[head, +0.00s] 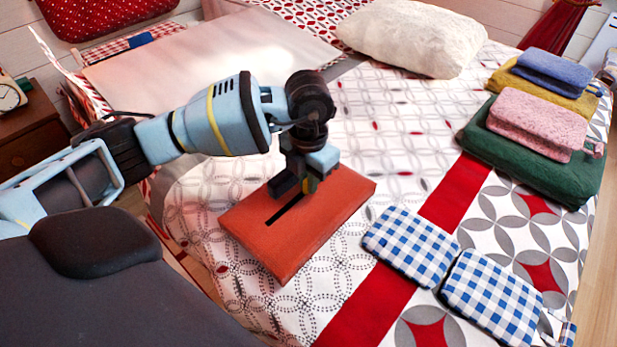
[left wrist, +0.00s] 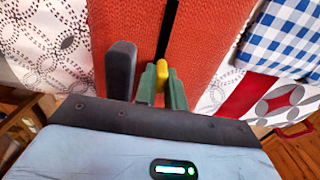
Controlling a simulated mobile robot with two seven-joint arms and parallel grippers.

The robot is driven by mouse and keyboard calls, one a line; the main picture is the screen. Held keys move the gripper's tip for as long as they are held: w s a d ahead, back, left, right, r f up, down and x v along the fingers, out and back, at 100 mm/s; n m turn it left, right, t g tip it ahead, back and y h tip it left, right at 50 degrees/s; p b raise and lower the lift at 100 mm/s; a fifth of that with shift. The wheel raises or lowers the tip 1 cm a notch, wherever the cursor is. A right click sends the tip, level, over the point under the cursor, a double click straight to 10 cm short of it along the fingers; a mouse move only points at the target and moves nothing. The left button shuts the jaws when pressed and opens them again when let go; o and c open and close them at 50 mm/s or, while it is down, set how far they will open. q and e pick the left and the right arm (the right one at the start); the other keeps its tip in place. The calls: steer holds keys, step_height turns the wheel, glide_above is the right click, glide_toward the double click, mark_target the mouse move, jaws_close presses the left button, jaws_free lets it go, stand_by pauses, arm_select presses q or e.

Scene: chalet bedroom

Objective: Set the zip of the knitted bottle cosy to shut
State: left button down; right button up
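The bottle cosy (head: 335,215) is a flat orange-red knitted pad lying on the bed. A black zip line (head: 284,209) runs across its top and ends under my left gripper (head: 297,186). In the left wrist view, the black line (left wrist: 167,30) leads down to a small yellow tab (left wrist: 162,76) between green parts (left wrist: 175,90). I cannot tell whether the green parts belong to the zip slider or a finger. A dark grey finger (left wrist: 121,70) stands left of the tab, apart from it, with orange knit showing between. My right gripper is out of view.
Two blue-and-white checked pads (head: 411,245) lie right of the cosy. Folded green (head: 560,180), pink and other cloths are stacked at the right. A white pillow (head: 410,38) lies at the back. The patterned bedspread (head: 390,130) is clear behind the cosy.

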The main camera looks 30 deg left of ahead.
mark_target(271, 224)
arm_select(q)
steer(key=shift+s, duration=0.25)
steer(key=s+p, duration=0.1)
steer(key=s, duration=0.1)
steer(key=s+p, duration=0.1)
steer(key=s, duration=0.1)
steer(key=s+a+p, duration=0.1)
steer(key=s+p, duration=0.1)
steer(key=shift+r, duration=0.2)
steer(key=s, duration=0.1)
steer(key=s+p, duration=0.1)
steer(key=s, duration=0.1)
steer(key=shift+s+a+f, duration=0.1)
steer(key=shift+s+a, duration=0.15)
steer(key=shift+s, duration=0.35)
steer(key=c, duration=1.7)
jaws_free()
steer(key=shift+c, duration=0.2)
